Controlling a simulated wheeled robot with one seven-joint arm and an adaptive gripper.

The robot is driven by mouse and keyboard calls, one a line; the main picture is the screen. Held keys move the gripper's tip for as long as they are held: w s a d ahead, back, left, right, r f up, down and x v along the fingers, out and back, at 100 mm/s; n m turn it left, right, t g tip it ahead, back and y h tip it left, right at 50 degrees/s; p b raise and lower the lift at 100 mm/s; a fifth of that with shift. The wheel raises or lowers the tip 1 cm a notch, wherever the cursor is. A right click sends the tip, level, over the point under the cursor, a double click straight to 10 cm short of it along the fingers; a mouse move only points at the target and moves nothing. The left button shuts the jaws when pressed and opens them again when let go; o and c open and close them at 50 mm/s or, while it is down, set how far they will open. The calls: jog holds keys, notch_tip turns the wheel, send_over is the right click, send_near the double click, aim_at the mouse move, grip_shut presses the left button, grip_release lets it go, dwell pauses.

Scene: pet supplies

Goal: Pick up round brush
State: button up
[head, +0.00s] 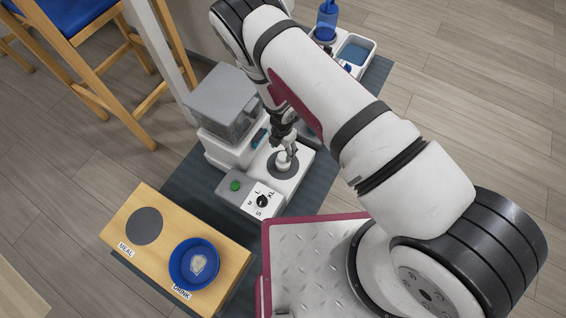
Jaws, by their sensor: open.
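I cannot make out a round brush with certainty. A small blue item (347,68) lies by the near side of a white tray, too small to identify. My gripper (284,150) points down, open, over the dark round pad of the white dispenser. A small white knob-like thing (283,163) stands on that pad just below or between the fingers. I cannot tell whether the fingers touch it. My arm covers part of the area to the right of the gripper.
A grey-topped dispenser (223,97) stands left of the gripper, with a size dial (262,201) and green button (235,186) in front. A wooden board (215,243) holds a blue bowl (182,262). A blue bottle (326,22) and white tray (372,42) stand behind. A wooden chair (75,55) is upper left.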

aim_at(284, 155)
jog(key=shift+d+f+b, duration=0.15)
jog(key=shift+f+b, duration=0.8)
jog(key=shift+f, duration=0.7)
jog(key=shift+d+f+b, duration=0.1)
jog(key=shift+f+b, duration=0.8)
jog(key=shift+f, duration=0.75)
jog(key=shift+r, duration=0.1)
grip_shut()
jog(key=shift+w+r, duration=0.1)
jog(key=shift+r, duration=0.05)
